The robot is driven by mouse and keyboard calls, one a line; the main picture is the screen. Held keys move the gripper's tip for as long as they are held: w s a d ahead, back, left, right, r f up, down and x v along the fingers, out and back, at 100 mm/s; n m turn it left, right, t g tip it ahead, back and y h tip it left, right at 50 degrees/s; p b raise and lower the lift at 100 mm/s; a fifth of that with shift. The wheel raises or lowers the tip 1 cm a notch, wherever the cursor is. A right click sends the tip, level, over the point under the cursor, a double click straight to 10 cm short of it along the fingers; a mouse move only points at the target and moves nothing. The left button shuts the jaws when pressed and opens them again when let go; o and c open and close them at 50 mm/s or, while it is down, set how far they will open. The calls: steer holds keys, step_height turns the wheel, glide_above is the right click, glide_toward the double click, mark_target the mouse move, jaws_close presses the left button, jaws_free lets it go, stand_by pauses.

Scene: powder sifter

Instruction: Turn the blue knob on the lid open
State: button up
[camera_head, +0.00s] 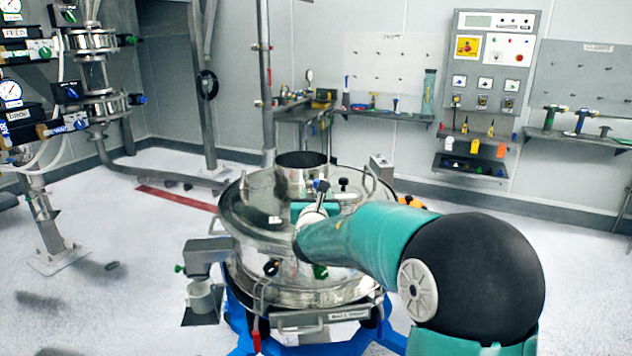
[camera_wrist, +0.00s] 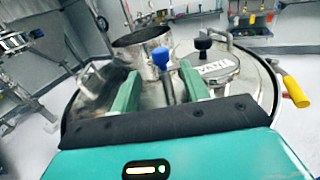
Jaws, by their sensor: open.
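The blue knob (camera_wrist: 161,57) stands upright on a dark stem on the round metal lid of the sifter. In the wrist view it shows between the two green fingertips of my gripper (camera_wrist: 159,71), which is open with one finger to each side. Whether the fingers touch the knob or its stem I cannot tell. In the head view the blue knob (camera_head: 322,186) shows just above my gripper (camera_head: 314,208), which is over the lid (camera_head: 245,205). My gripper and arm hide part of the lid.
A short open metal cylinder (camera_head: 301,176) rises from the lid behind the knob. A black knob (camera_wrist: 203,44) on a round hatch stands to the right. A yellow handle (camera_wrist: 295,91) sticks out at the lid's right edge.

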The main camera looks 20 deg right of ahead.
mark_target(318, 180)
steer(key=x, duration=0.9)
steer(key=shift+d+r, duration=0.1)
steer(key=c, duration=1)
